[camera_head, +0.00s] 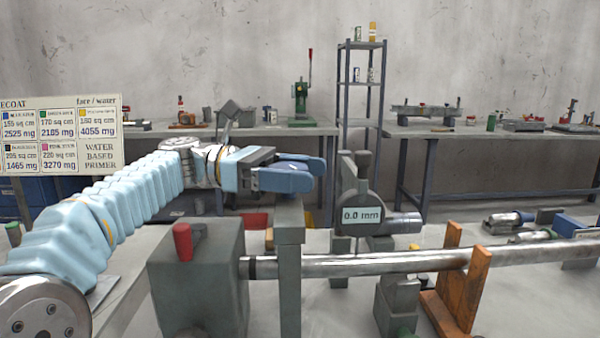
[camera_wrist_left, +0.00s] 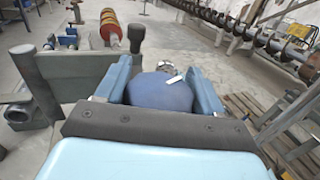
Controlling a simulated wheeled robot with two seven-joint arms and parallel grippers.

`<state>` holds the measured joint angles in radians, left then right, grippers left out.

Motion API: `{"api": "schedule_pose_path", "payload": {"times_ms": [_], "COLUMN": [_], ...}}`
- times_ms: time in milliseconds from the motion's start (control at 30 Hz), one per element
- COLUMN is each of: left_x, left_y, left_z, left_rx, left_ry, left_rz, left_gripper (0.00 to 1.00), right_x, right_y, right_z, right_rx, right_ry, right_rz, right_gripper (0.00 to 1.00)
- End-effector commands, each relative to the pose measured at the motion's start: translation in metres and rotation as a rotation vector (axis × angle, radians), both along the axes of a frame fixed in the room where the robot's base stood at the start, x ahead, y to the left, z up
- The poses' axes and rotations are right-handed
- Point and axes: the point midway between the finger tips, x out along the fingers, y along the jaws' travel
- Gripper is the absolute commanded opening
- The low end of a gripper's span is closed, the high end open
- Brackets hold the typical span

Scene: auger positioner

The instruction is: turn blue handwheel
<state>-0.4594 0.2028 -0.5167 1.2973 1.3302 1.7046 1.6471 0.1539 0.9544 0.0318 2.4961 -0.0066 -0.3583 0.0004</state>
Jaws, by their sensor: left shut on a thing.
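The blue handwheel (camera_wrist_left: 160,92) shows in the left wrist view as a dark blue rounded body with a small pale mark on its far edge. My left gripper (camera_wrist_left: 159,72) has one light blue finger on each side of it and is shut on it. In the head view my left gripper (camera_head: 308,172) reaches in from the left above a grey post, and its fingers hide most of the handwheel. My right gripper is in neither view.
A grey block with a red knob (camera_head: 182,242) stands below my left arm. A long steel shaft (camera_head: 350,264) runs right, through an orange stand (camera_head: 474,285). A gauge reading 0.0 mm (camera_head: 361,215) stands right of the gripper. A signboard (camera_head: 60,135) is at left.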

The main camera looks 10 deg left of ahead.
Motion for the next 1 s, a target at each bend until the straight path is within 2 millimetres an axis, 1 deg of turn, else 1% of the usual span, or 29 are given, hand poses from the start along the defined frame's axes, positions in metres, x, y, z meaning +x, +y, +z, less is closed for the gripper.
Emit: {"api": "schedule_pose_path", "payload": {"times_ms": [233,433,567,1000], "left_x": [-0.0001,0.0007,0.0023,0.0091], "left_y": [0.0,0.0003,0.0006,0.0026], "left_z": [0.0,0.0002,0.0001,-0.0003], "left_rx": [-0.001,-0.002,-0.001,-0.001], "left_ry": [0.002,0.002,0.001,0.001], "left_rz": [0.028,0.123,0.224,0.627], "left_gripper": [0.37,0.37,0.37,0.37], "right_x": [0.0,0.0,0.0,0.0], "right_y": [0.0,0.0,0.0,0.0], "right_z": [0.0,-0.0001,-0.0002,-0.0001], "right_rx": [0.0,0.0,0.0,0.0], "right_ry": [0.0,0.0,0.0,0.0], "right_rz": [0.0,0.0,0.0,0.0], "right_gripper": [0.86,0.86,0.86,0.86]}}
